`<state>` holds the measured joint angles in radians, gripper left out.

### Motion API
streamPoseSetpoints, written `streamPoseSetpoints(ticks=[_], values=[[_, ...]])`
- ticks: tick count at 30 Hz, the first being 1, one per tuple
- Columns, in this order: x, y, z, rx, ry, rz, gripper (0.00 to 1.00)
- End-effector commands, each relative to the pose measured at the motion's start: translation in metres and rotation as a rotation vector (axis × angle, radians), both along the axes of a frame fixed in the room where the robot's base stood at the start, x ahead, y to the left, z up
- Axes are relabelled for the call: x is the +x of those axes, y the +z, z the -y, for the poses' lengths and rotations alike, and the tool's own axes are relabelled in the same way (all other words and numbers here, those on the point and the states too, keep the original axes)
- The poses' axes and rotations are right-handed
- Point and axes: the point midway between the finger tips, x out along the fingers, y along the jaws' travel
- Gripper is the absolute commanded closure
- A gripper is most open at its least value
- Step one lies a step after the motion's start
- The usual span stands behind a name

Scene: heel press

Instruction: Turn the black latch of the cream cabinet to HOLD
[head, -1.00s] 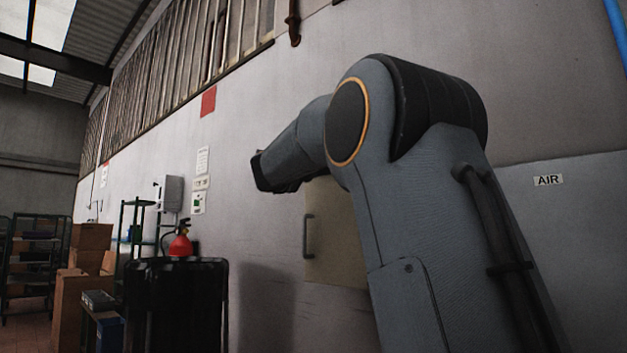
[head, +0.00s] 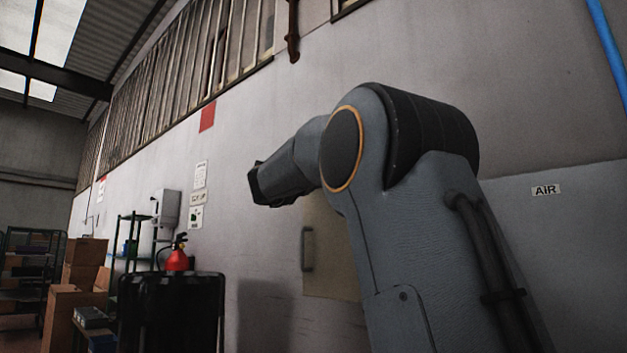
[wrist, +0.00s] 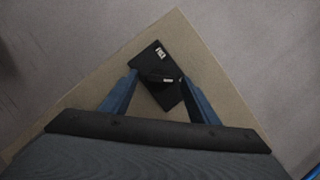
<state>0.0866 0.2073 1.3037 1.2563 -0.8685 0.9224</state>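The cream cabinet (head: 333,262) is on the wall behind my arm in the head view, partly hidden by it. In the wrist view its cream face (wrist: 95,92) fills the middle, turned at an angle. A black latch plate (wrist: 150,62) with small white marks lies on that face, tilted in the picture. The marks are too small to read, and the latch's turning part is hard to tell from the plate. My gripper (wrist: 160,80) is open, with its blue fingers on either side of the black plate. I cannot tell whether they touch it.
A grey handle (head: 307,248) stands out from the cabinet front. A black bin-like container (head: 172,310) and a red fire extinguisher (head: 178,257) stand to the left. Cardboard boxes (head: 85,265) are farther left. Bare wall lies around the cabinet.

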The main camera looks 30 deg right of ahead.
Motion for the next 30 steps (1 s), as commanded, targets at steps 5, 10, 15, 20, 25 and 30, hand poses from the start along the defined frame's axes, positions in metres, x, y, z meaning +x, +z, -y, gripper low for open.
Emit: streamPoseSetpoints(ticks=[5,10,15,20,25,30], values=[[0.0,0.0,0.0,-0.001,0.001,0.0,0.45],[-0.006,-0.002,-0.009,0.0,0.001,0.0,0.45],[-0.022,-0.01,-0.03,0.0,0.003,0.0,0.45],[-0.036,-0.016,-0.049,-0.001,0.002,-0.001,0.45],[-0.043,-0.021,-0.059,-0.001,0.001,-0.001,0.45],[-0.045,-0.021,-0.061,0.0,-0.001,0.001,0.45]])
